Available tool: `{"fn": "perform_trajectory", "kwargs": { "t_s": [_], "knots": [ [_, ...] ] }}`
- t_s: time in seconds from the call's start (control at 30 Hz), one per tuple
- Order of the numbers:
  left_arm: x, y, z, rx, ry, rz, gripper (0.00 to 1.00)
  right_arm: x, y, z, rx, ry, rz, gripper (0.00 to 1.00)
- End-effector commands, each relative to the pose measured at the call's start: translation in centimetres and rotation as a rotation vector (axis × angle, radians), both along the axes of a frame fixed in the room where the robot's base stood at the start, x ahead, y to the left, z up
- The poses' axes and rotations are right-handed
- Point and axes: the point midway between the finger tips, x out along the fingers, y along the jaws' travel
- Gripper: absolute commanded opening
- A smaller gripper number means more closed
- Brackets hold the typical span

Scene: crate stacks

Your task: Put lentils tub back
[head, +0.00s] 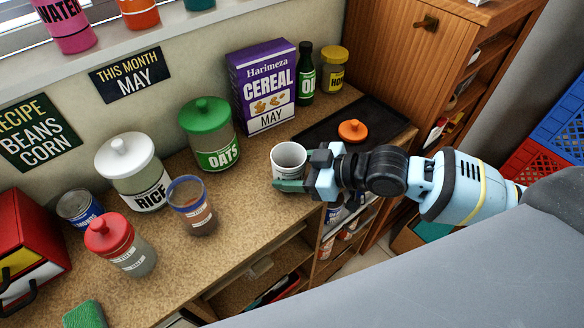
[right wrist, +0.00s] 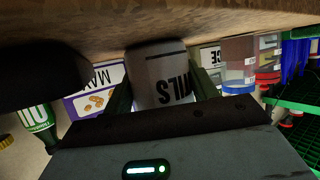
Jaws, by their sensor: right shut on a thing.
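The white lentils tub (head: 289,154) is at the counter's front edge, lidless, with a pale inside. My right gripper (head: 300,186) is shut on it from the front right. In the right wrist view, which is upside down, the tub (right wrist: 162,72) sits between the two fingers with the letters "ILS" showing. Its base is close to the counter; I cannot tell whether it touches. An orange lid (head: 352,131) lies on the dark tray (head: 318,127) behind it; I cannot tell whose lid it is. My left gripper is not in view.
The oats jar (head: 209,140), rice jar (head: 132,175), blue-rimmed tub (head: 192,208) and red-lidded jar (head: 120,245) stand left of the tub. The cereal box (head: 262,88), green bottle (head: 305,75) and honey jar (head: 333,70) stand behind. Open shelves (head: 262,275) lie below the counter.

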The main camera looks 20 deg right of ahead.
Motion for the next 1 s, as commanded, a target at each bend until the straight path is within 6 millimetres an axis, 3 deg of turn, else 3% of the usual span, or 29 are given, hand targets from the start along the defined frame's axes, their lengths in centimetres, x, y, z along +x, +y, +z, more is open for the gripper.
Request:
{"fn": "perform_trajectory", "kwargs": {
  "t_s": [0.23, 0.27, 0.4, 0.77, 1.0],
  "knots": [
    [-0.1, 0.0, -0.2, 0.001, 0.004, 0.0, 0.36, 0.0, 0.0, -0.3, 0.001, -0.001, 0.0, 0.31],
    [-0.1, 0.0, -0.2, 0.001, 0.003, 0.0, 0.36, 0.0, 0.0, -0.3, 0.0, 0.0, 0.0, 0.62],
    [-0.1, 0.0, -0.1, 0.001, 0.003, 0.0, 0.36, 0.0, 0.0, -0.3, 0.0, 0.0, 0.0, 0.8],
    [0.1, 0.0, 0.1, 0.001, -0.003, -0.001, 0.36, 0.0, 0.0, 0.3, -0.001, -0.002, 0.0, 0.8],
    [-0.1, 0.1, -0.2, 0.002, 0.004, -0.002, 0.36, -1.7, -2.2, 1.0, -0.006, 0.0, -0.001, 0.8]
  ]
}}
